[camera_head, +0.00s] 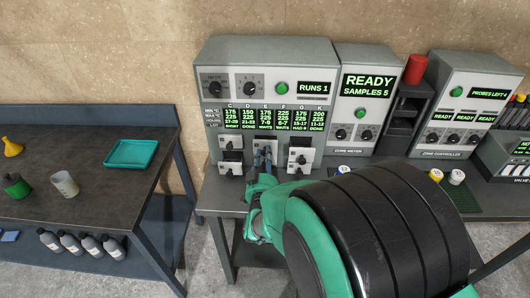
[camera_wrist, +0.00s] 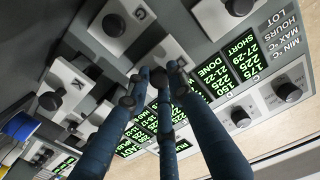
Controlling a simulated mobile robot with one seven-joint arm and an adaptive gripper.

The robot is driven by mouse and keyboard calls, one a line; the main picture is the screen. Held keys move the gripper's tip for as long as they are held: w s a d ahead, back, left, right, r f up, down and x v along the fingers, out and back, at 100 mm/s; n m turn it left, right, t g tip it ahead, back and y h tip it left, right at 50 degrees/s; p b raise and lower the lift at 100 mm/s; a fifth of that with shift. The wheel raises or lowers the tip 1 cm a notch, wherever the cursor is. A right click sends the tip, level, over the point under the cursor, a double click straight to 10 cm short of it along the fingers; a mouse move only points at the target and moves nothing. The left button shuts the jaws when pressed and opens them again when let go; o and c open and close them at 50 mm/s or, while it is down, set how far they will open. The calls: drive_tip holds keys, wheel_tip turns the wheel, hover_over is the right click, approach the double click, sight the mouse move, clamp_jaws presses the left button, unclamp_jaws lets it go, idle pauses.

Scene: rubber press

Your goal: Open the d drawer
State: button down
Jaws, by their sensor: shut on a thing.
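The press cabinet (camera_head: 268,75) stands on the bench with a lit screen of columns C, D, E, F, G and K. Small white drawers with dark knobs sit below it in two rows. My gripper (camera_head: 263,154) is in front of the middle drawers. In the wrist view its blue fingers (camera_wrist: 157,76) close together at the white face of a middle drawer (camera_wrist: 167,53), apparently around its knob. A neighbouring drawer knob (camera_wrist: 113,25) is free.
Close beside my gripper are the left drawers (camera_head: 229,142) and right drawers (camera_head: 303,141). A separate left bench (camera_head: 90,185) holds a teal tray (camera_head: 131,153) and a beaker (camera_head: 65,184).

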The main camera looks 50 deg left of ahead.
drive_tip(key=shift+s+d+r, duration=0.2)
drive_tip(key=shift+s+d, duration=0.35)
drive_tip(key=shift+s, duration=0.1)
drive_tip(key=c, duration=1.5)
unclamp_jaws()
drive_tip(key=shift+c, duration=0.2)
drive_tip(key=shift+s+d+f, duration=0.1)
drive_tip(key=shift+d, duration=0.05)
drive_tip(key=v, duration=1.1)
drive_tip(key=shift+s+d, duration=0.25)
drive_tip(key=shift+w, duration=0.1)
